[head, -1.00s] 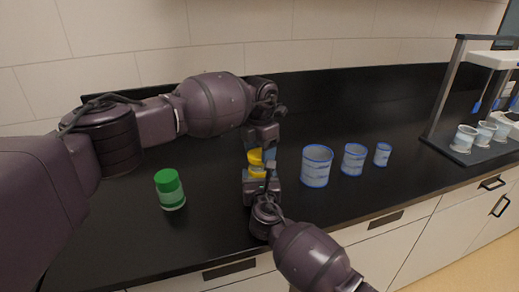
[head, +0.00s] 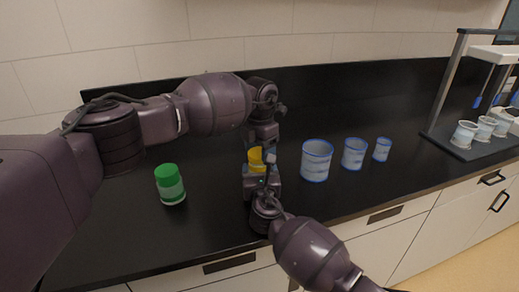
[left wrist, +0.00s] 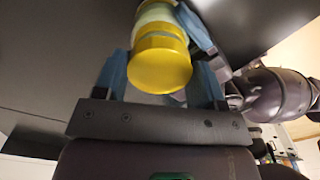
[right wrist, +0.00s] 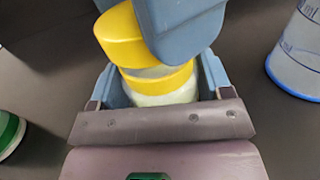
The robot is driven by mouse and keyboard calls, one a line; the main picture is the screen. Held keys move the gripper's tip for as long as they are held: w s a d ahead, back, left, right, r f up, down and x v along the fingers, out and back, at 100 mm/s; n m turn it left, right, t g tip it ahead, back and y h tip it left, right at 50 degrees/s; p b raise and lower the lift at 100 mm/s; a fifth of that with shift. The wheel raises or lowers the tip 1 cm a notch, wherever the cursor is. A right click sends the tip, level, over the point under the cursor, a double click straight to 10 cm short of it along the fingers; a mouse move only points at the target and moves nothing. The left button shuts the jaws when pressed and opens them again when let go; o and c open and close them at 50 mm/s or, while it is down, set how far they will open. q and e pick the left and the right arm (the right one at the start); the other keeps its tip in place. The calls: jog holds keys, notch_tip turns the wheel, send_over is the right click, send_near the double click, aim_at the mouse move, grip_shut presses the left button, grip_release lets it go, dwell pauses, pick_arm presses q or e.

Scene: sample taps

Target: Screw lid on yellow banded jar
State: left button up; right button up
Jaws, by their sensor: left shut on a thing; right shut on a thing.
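The jar with a yellow band (right wrist: 158,80) has a pale body and stands between the blue fingers of my right gripper (right wrist: 162,85), which is shut on it. My left gripper (left wrist: 160,58) is shut on the yellow lid (left wrist: 160,66) at the jar's mouth end. In the right wrist view the lid (right wrist: 122,36) lies above the band with a pale strip between them; a left finger hides its right part. Whether it is seated on the thread cannot be told. In the head view the yellow lid (head: 256,158) shows between both grippers, which hide most of the jar.
A green-lidded jar (head: 170,185) stands on the black counter (head: 210,220) to the left. Three blue-rimmed cups (head: 316,160) stand to the right, close to my right gripper. A rack with taps and small cups (head: 455,95) is at the far right.

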pick_arm(q)
jog(key=shift+f, duration=0.4)
